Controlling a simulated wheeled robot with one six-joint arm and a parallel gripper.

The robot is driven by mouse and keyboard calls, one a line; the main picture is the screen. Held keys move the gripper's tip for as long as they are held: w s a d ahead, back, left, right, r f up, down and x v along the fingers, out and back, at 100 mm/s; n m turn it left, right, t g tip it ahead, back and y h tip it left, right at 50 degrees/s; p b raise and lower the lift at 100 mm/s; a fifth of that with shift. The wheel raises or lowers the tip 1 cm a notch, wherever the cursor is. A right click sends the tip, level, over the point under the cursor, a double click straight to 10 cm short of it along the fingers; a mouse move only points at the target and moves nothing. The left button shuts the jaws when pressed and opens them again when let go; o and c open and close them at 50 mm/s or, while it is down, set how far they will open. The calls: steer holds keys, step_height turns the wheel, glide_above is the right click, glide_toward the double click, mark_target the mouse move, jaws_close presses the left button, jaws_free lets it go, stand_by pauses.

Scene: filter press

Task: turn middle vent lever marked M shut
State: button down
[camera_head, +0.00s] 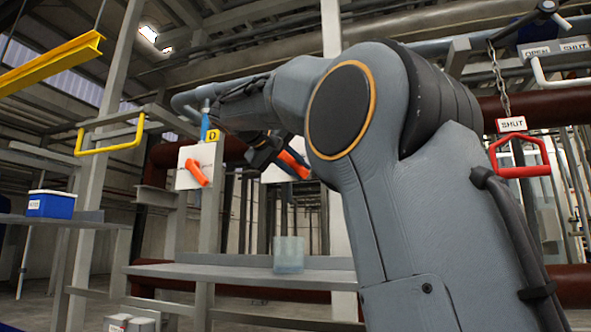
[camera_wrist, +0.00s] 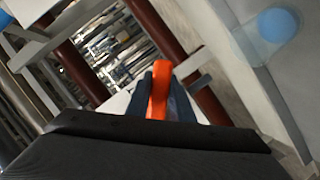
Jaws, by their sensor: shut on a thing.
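My gripper (camera_head: 288,160) is shut on an orange lever (camera_head: 297,147), in front of a white plate (camera_head: 272,174) in the middle of the head view. My arm hides much of this area, and I cannot read a letter M. In the wrist view, the orange lever (camera_wrist: 158,90) stands between the dark fingers of my gripper (camera_wrist: 160,92), its top end showing past them. A second orange lever (camera_head: 197,173) sits tilted on another white plate to the left, under a yellow tag marked D (camera_head: 212,136). My gripper is apart from it.
A clear container (camera_head: 289,256) stands on the grey shelf (camera_head: 235,274) below. A yellow handle (camera_head: 110,141) and a blue box (camera_head: 50,204) are at the left. A red handle (camera_head: 519,170) hangs under a SHUT tag (camera_head: 511,124) at the right. Pipes run behind.

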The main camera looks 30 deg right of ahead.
steer(key=c, duration=1.6)
jaws_free()
steer(key=shift+s+a+r, duration=0.1)
steer(key=shift+s+a, duration=0.05)
steer(key=shift+o, duration=0.2)
steer(key=b+v, duration=0.2)
steer(key=v, duration=0.5)
steer(key=shift+a, duration=0.3)
steer(key=shift+s, duration=0.15)
